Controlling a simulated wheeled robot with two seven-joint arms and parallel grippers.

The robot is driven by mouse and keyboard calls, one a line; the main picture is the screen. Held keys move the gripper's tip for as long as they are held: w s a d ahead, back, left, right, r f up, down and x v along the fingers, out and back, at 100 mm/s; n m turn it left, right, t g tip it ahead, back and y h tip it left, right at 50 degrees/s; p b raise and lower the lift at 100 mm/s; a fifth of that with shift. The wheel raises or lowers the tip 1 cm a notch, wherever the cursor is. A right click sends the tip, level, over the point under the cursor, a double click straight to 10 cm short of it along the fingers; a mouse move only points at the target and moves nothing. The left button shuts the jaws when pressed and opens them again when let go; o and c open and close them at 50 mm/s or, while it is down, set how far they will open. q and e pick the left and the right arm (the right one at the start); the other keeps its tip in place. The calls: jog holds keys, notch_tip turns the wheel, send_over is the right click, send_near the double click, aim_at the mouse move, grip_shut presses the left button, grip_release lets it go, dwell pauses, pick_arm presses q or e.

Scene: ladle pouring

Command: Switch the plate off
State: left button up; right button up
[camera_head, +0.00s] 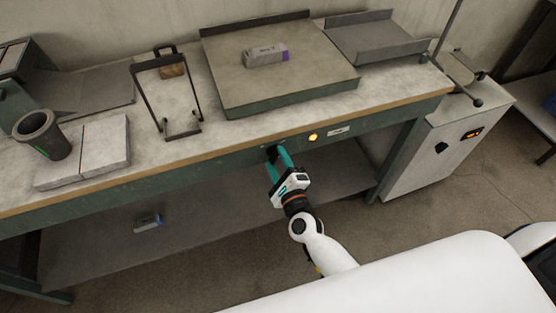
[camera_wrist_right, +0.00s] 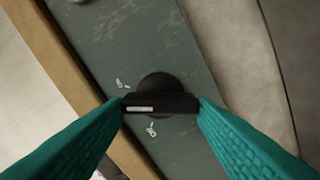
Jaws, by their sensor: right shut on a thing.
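The plate (camera_head: 320,88) is a wide flat square block on the bench, with a raised back edge. A black rotary knob (camera_head: 271,152) sits on the green front panel below it. An amber lamp (camera_head: 313,137) glows to the right of the knob. My right gripper (camera_head: 276,156) has teal fingers and is shut on the knob. In the right wrist view the fingertips pinch both ends of the knob's bar (camera_wrist_right: 160,103), which carries a white mark near one end. Small white markings (camera_wrist_right: 152,129) beside the knob are too small to read. My left gripper is not in view.
A grey block with a purple end (camera_head: 265,54) lies on the plate. A dark frame stand (camera_head: 135,72) and a dark cup (camera_head: 42,135) on pale slabs stand to the left. A white cabinet (camera_head: 430,155) with an orange display stands right. A lower shelf (camera_head: 220,215) runs below.

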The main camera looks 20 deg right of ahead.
jog(key=n+p, duration=0.1)
jog(key=n, duration=0.2)
jog(key=shift+n, duration=0.4)
jog(key=n+p, duration=0.2)
jog(key=n, duration=0.2)
jog(key=shift+a+f+n, duration=0.1)
jog(key=shift+n, duration=0.2)
jog(key=n+p, duration=0.1)
jog(key=n, duration=0.3)
jog(key=shift+f, duration=0.15)
jog(key=shift+n+p, duration=0.55)
jog(key=shift+n, duration=0.65)
jog(key=shift+f, duration=0.1)
jog(key=o, duration=1)
jog(key=s, duration=0.4)
jog(key=s+b, duration=0.1)
jog(key=s, duration=0.7)
jog(key=shift+d, duration=0.3)
